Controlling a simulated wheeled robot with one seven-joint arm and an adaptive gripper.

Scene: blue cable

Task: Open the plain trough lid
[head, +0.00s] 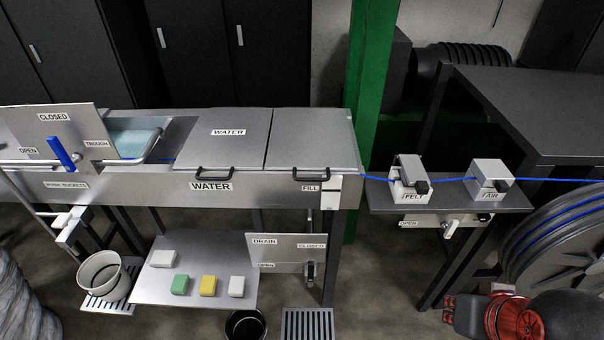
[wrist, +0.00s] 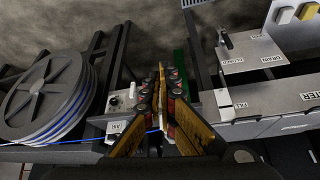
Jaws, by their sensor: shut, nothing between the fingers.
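The plain trough lid (head: 312,138) lies flat and closed on the right part of the steel trough in the head view. It has no label on top and a dark handle (head: 311,174) at its front edge. To its left is the second lid (head: 225,148), labelled WATER, also flat with a dark handle (head: 215,174). My gripper (wrist: 162,72) shows in the wrist view with its fingers together and nothing between them. It is apart from the lid, and my arm shows at the lower right of the head view. I cannot make out the plain lid clearly in the wrist view.
A green post (head: 370,100) stands just right of the trough. Beyond it is a small shelf with the FELT block (head: 409,180) and AIR block (head: 490,178), a blue cable (head: 560,180) and a cable reel (head: 560,240). A drain panel (head: 285,250) stands below the trough.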

